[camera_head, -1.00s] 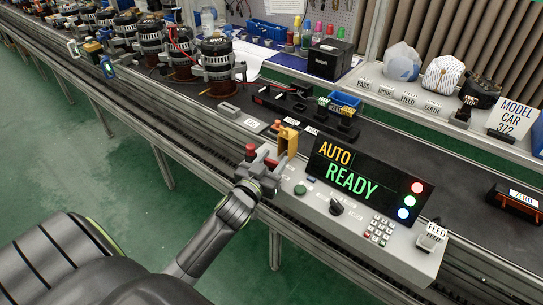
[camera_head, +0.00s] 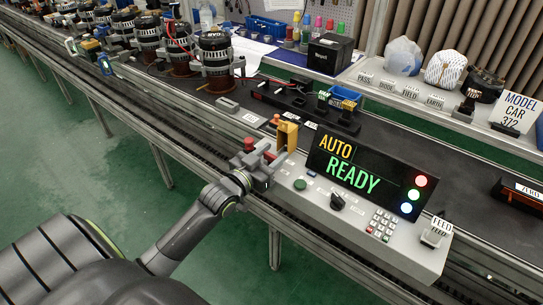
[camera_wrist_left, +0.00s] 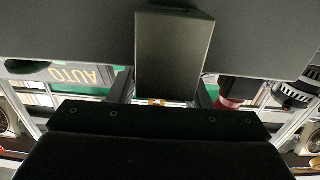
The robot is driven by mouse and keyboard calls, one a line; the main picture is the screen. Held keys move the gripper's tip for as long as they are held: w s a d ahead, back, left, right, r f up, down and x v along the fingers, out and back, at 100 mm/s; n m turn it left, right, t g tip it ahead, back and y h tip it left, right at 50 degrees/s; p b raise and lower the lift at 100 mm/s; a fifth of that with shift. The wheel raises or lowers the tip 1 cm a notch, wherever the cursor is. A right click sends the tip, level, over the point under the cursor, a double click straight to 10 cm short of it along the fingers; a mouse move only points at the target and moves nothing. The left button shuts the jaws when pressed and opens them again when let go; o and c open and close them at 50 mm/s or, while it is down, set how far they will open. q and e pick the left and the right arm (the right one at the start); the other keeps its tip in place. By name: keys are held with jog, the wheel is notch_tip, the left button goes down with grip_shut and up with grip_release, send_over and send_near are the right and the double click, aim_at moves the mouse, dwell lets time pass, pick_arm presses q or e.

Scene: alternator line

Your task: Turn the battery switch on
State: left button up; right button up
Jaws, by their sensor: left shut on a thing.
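My left gripper (camera_head: 272,162) is at the left end of the grey control panel (camera_head: 318,196), shut on the battery switch. Only a small red part of the switch (camera_head: 268,156) shows between the fingers in the head view; the rest is hidden. How far the switch is turned cannot be seen. In the left wrist view the dark fingers (camera_wrist_left: 162,92) flank the grip, with a small orange bit between them. My right gripper is not in view.
A red knob (camera_head: 249,145) stands just left of the gripper, and an orange bracket (camera_head: 287,137) stands just behind it. The panel display (camera_head: 347,167) reads AUTO READY. Alternators (camera_head: 215,62) line the conveyor at the back left.

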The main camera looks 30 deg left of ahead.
pick_arm(q)
jog(key=o, duration=1)
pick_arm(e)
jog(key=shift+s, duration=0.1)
pick_arm(q)
jog(key=shift+s, duration=0.1)
jog(key=s+p, duration=0.2)
jog(key=s, duration=0.3)
jog(key=s+a+p, duration=0.1)
jog(key=s+p, duration=0.2)
jog(key=s, duration=0.3)
jog(key=s+p, duration=0.2)
jog(key=s, duration=0.4)
jog(key=shift+s+a+p, duration=0.1)
jog(key=shift+a+p, duration=0.2)
jog(key=shift+a, duration=0.05)
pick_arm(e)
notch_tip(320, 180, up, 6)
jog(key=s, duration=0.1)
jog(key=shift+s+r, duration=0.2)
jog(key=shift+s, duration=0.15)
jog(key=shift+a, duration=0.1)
